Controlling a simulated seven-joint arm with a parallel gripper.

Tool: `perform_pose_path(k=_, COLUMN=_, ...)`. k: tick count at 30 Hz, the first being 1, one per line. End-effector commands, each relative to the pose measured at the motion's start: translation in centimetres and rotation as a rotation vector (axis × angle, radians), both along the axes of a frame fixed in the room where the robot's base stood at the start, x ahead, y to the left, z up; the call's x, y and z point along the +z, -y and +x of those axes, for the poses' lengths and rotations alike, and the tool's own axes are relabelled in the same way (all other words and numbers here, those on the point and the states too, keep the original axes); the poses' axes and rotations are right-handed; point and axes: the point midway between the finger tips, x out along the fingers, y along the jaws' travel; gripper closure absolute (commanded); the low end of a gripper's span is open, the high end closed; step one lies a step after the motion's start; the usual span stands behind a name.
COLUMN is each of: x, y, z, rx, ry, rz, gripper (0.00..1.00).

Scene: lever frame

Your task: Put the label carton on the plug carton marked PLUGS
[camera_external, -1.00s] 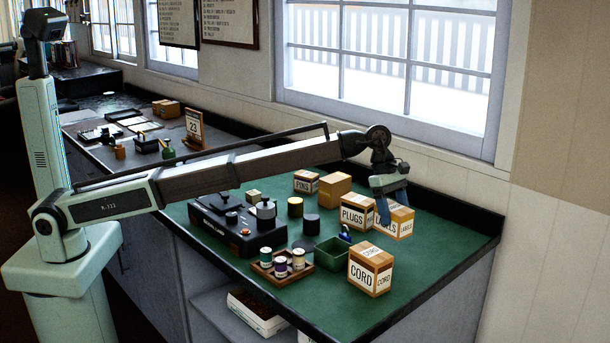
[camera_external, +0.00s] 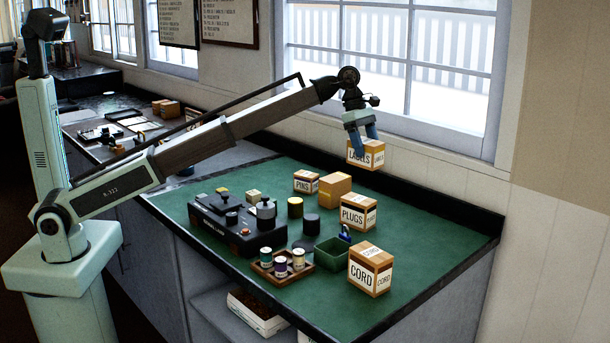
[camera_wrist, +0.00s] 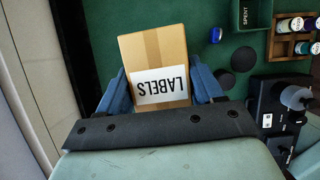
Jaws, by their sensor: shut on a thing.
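The label carton (camera_external: 366,155), a tan box marked LABELS, is held in the air between the blue fingers of my gripper (camera_external: 363,136). In the wrist view the label carton (camera_wrist: 156,62) sits between both fingers of my gripper (camera_wrist: 162,84), with its white label facing the camera. The plug carton (camera_external: 357,212), marked PLUGS, stands upright on the green bench top. It is below the held carton, with a clear gap between them. The plug carton cannot be made out in the wrist view.
The pins carton (camera_external: 306,182) and a plain carton (camera_external: 335,188) stand behind the plug carton. The cord carton (camera_external: 370,270) stands in front, near a green bin (camera_external: 331,254). A black device (camera_external: 238,228) and a wooden tray (camera_external: 283,277) are to the left. The window is behind my gripper.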

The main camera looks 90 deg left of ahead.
Motion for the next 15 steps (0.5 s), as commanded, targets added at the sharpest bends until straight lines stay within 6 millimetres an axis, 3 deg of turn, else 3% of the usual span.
perform_pose_path(k=3, x=-0.6, y=0.7, z=-1.4, rx=-0.038, ry=0.000, rz=-0.002, gripper=0.71)
perform_pose_path(k=8, x=-1.7, y=0.7, z=-1.6, rx=-0.064, ry=-0.002, rz=-0.002, gripper=0.71)
perform_pose_path(k=15, x=-5.5, y=0.7, z=-1.6, rx=-0.064, ry=-0.002, rz=-0.002, gripper=0.71)
